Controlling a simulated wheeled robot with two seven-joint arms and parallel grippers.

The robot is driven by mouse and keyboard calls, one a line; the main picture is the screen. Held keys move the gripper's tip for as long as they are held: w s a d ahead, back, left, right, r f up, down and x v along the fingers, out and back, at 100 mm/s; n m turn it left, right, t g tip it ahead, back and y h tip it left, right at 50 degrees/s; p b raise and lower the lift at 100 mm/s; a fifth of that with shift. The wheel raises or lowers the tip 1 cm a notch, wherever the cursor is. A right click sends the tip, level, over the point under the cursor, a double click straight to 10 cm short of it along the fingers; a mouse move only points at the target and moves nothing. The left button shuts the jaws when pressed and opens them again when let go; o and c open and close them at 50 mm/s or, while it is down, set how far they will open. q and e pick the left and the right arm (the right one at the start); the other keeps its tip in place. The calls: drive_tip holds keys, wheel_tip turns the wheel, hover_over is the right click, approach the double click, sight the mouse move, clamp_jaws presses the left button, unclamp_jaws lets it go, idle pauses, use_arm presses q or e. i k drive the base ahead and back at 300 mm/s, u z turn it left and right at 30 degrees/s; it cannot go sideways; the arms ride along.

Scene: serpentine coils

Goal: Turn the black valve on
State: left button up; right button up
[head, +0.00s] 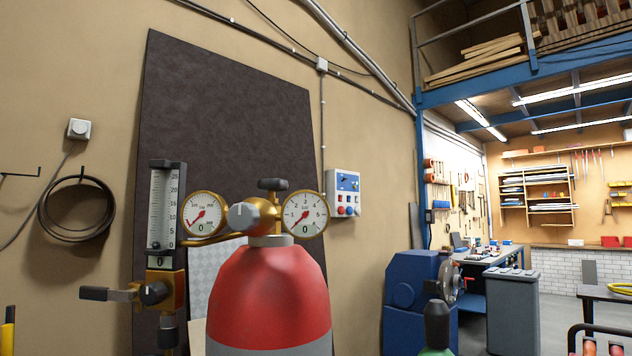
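A red gas cylinder (268,290) stands upright in the front middle, its lower part grey. A brass regulator with two round gauges, a left gauge (204,213) and a right gauge (305,214), sits on top. A small black valve knob (272,184) tops the regulator, with a grey knob (243,216) in front. Left of it is a flowmeter (164,213) with a vertical scale. Below it are a black round knob (152,293) and a side outlet with a dark tip (94,293). Both red needles point down-left. Neither gripper is in view.
A dark panel (225,120) leans on the wall behind the cylinder. A control box (343,193) and a coiled black hose (76,208) hang on the wall. A blue machine (409,290) and grey cabinet (513,310) stand right. Open floor lies beyond.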

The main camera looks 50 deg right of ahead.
sight(271, 184)
drive_tip(key=z, duration=0.65)
drive_tip(key=k, duration=0.35)
drive_tip(key=z, duration=0.6)
drive_tip(key=i, duration=0.5)
drive_tip(key=z, duration=0.05)
